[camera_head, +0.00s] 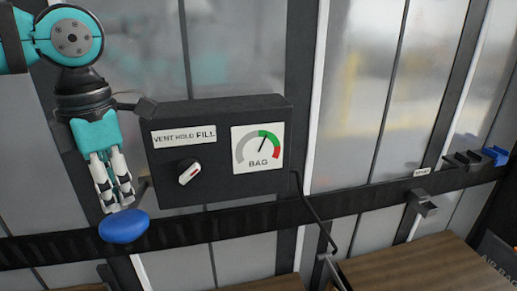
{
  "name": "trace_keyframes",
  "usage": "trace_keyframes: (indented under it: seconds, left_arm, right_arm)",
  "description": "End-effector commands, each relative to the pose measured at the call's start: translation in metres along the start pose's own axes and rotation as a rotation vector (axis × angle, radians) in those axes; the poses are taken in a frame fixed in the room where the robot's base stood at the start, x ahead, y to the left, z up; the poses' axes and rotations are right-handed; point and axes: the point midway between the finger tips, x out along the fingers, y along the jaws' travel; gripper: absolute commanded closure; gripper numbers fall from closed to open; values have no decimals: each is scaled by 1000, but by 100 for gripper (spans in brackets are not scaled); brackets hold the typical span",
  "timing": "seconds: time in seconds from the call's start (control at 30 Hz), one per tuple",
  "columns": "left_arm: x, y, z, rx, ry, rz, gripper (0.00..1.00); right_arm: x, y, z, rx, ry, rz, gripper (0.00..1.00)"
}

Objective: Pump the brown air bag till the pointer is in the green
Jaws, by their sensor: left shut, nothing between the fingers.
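A dark control box (220,196) hangs on the dock door. Its dial (257,150), labelled BAG, has grey, green and red bands, and the pointer lies in the green band. The selector knob (189,173), under the words VENT HOLD FILL, tilts up to the right, toward FILL. A blue oval pad (124,227) sits below left of the box. My left gripper (121,207) is shut and empty, fingers down, at the pad's upper edge; I cannot tell whether it touches. My right gripper is out of view. I cannot make out a brown air bag.
A dark rail (260,219) crosses the door. A bent dark rod or hose (318,218) runs down from the box. Brown wooden tops (415,265) stand lower right, beside a dark item marked AIR BAG (497,268). Dark and blue holders (495,156) sit far right.

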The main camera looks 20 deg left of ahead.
Motion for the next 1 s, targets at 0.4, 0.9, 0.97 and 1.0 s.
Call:
trace_keyframes:
  seconds: [0.4,0.9,0.97,1.0]
  left_arm:
    - [-37,0,0,0,0,0,100]
    - [-50,0,0,0,0,0,100]
    - [-50,0,0,0,0,0,100]
    - [-50,0,0,0,0,0,100]
  right_arm:
    - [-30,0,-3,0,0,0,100]
    - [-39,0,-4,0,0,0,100]
    - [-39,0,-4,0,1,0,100]
    - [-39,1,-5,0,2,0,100]
